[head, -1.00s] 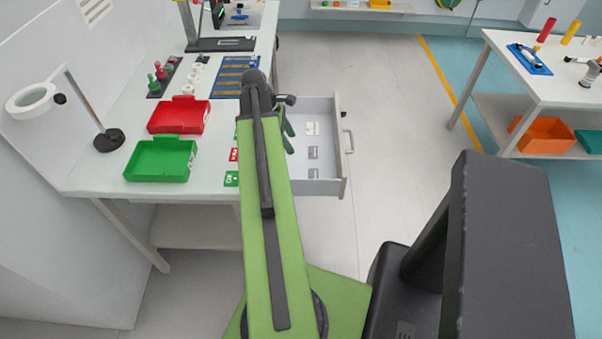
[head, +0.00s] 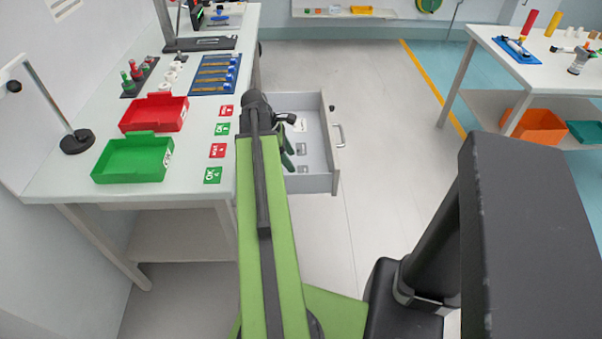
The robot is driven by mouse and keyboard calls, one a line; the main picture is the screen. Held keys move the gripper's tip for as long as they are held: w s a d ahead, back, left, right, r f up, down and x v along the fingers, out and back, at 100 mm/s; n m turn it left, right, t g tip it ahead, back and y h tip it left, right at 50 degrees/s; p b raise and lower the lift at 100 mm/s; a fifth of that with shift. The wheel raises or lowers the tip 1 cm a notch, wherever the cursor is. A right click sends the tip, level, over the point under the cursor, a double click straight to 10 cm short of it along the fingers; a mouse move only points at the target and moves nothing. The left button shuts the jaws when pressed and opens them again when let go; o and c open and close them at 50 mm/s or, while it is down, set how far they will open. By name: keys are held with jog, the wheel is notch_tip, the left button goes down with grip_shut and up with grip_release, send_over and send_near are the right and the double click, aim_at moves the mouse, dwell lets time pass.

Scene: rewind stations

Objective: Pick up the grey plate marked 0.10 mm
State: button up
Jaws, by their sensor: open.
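The open drawer (head: 329,155) under the bench holds small flat plates in a row. The back one (head: 300,125) looks pale; the middle one (head: 302,148) and the front one (head: 303,168) look grey. Their markings are too small to read, so I cannot tell which is marked 0.10 mm. My gripper (head: 287,153), with green fingers, is over the left part of the drawer, left of the plates in the picture. It is open, and no plate shows between its fingers. My arm hides the drawer's left side. I cannot tell the gripper's height above the drawer floor.
The bench (head: 60,186) carries a red tray (head: 153,112), a green tray (head: 133,160), red and green cards and a blue rack (head: 214,75). A second table (head: 487,50) stands at the right, with an orange bin (head: 540,126) below. The floor right of the drawer is clear.

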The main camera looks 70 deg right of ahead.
aim_at(297, 172)
jog(key=b+x, duration=0.4)
jog(key=x, duration=0.1)
jog(key=shift+w+f+b, duration=0.15)
jog(key=shift+f+b, duration=0.05)
jog(key=shift+b, duration=0.1)
jog(key=shift+r, duration=0.2)
grip_shut()
